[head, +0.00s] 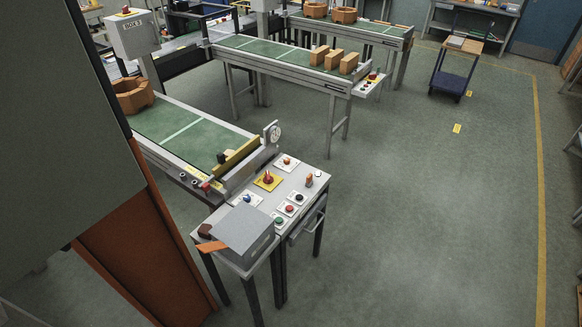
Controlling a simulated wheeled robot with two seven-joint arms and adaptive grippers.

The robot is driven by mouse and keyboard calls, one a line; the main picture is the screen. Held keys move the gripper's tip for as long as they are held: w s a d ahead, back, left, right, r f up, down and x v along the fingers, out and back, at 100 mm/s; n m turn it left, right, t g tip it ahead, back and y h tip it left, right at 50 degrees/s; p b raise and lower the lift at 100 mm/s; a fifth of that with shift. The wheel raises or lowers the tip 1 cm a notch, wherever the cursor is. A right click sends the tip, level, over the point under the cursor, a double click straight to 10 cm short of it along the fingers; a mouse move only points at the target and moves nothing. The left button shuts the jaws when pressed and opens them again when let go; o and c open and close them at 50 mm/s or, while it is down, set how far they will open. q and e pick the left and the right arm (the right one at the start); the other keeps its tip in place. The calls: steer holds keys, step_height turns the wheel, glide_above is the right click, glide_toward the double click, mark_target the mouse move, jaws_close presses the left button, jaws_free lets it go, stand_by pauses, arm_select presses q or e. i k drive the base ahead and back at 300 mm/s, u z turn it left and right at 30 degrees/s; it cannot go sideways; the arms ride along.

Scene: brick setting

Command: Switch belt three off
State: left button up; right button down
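Three green conveyor belts show in the head view: a near one (170,121), a middle one (262,46) and a far one (352,27). I cannot tell from markings which is belt three. A control panel (262,208) stands at the near belt's end. It has a red rotary switch on a yellow plate (268,178), a red knob on a white plate (287,160), a blue knob (247,199), an orange-red knob (309,180), and black, red (290,209) and green (279,220) buttons. The middle belt has a small control box (368,85). Neither gripper is in view.
A grey box (240,230) lies on a small table beside the panel. Bricks (334,59) sit on the middle belt. A grey and orange structure blocks the left side. A cart (455,65) stands at the back right. The floor (430,220) right of the panel is clear.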

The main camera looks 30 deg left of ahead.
mark_target(268, 179)
steer(key=z, duration=0.2)
steer(key=i, duration=1.3)
steer(key=u, duration=0.65)
steer(key=i, duration=0.8)
steer(key=u, duration=1.2)
steer(key=i, duration=0.35)
steer(key=u, duration=0.35)
